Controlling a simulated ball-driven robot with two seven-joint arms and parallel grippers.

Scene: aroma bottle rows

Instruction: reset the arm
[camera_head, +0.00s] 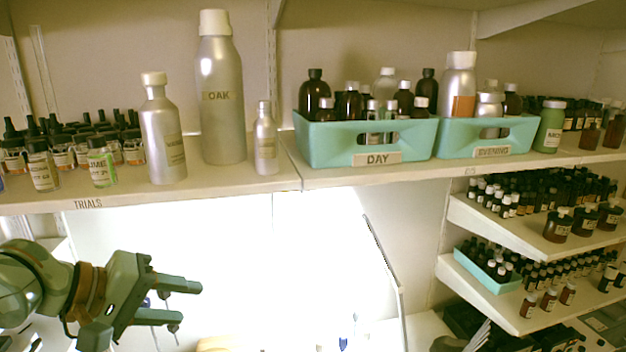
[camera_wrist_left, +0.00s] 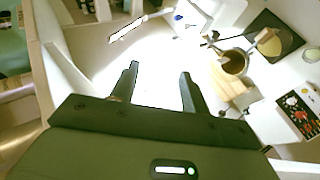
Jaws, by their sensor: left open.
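My left gripper (camera_head: 180,304) is at the lower left of the head view, below the shelf marked TRIALS. Its two fingers point right and stand apart, with nothing between them. In the left wrist view the open fingers (camera_wrist_left: 158,90) reach over a bright white surface and hold nothing. My right gripper does not clearly show in either view.
Bottles stand on the upper shelf (camera_head: 235,185), with an OAK bottle (camera_head: 222,110), a DAY bin (camera_head: 330,150) and an EVENING bin (camera_head: 520,140). Stepped shelves (camera_head: 480,222) hold small bottles at right. The wrist view shows a brown cup (camera_wrist_left: 234,64) on a wooden board (camera_wrist_left: 232,90).

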